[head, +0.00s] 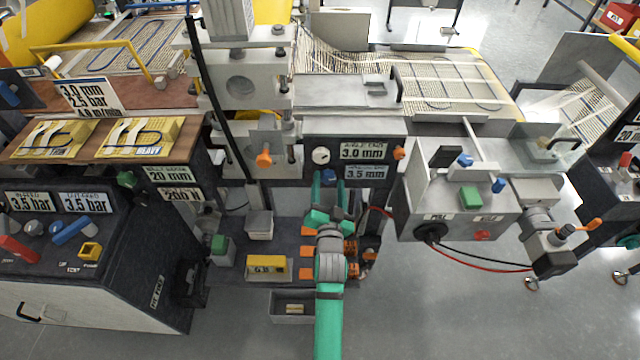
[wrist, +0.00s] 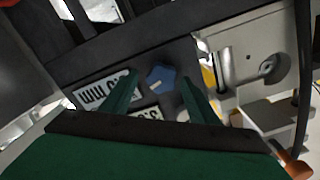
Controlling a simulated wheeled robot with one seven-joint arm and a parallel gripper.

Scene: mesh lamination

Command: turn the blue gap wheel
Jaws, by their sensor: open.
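The blue gap wheel (head: 329,175) is a small knob on the dark front panel of the machine, below the round white gauge. In the wrist view the blue wheel (wrist: 160,80) shows whole, with a pale mark on its face. My gripper (head: 328,183) is in front of the panel with its two green fingers pointing at it. In the wrist view my gripper (wrist: 159,84) is open, and the wheel appears between the fingertips, one on each side. I cannot tell whether the fingers touch it. Nothing is held.
The white gauge (head: 320,156) and the 3.0 mm (head: 363,152) and 3.5 mm (head: 366,173) plates are close by on the panel. Orange knobs (head: 264,157) sit at the sides. A grey box (head: 409,215) with red and black cables stands at right. A yellow block (head: 266,265) lies below left.

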